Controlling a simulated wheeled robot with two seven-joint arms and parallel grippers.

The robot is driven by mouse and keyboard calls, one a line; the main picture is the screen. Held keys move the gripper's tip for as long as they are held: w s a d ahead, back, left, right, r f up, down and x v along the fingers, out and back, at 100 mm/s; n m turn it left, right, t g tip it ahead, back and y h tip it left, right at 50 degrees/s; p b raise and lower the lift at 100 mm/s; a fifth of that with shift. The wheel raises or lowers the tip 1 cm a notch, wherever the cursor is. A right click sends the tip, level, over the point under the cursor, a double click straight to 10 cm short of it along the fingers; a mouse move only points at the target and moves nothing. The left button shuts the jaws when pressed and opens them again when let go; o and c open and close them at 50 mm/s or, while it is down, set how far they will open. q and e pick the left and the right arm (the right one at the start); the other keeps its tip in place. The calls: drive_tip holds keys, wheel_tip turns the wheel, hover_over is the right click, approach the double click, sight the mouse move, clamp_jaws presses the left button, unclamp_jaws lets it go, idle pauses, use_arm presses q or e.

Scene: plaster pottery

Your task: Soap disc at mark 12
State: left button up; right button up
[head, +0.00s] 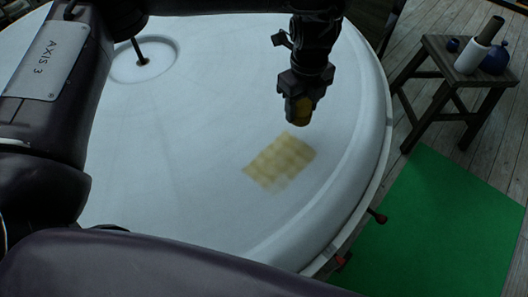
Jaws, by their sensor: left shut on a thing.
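My left gripper (298,115) hangs over the right part of a large white round plaster piece (200,150). It is shut on a small dull yellow-brown thing (303,110), which looks like the soap disc; the fingers hide part of it. Just below the gripper in the picture, a yellowish, roughly rectangular patch (280,162) of small blurred squares lies on the plaster. I cannot tell whether the held thing touches the surface. I can read no number or mark 12. My right gripper is not in view.
The plaster has a raised curved rim (372,150) at the right and a round recess with a dark rod (141,55) at the upper left. A wooden stool (450,60) bearing a white cylinder (478,50) and a blue pot (495,60) stands beyond a green mat (450,225).

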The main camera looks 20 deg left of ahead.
use_arm(q)
drive_tip(key=shift+s+r+p, duration=0.1)
drive_tip(key=shift+r+p, duration=0.35)
drive_tip(key=shift+r, duration=0.4)
idle(0.6)
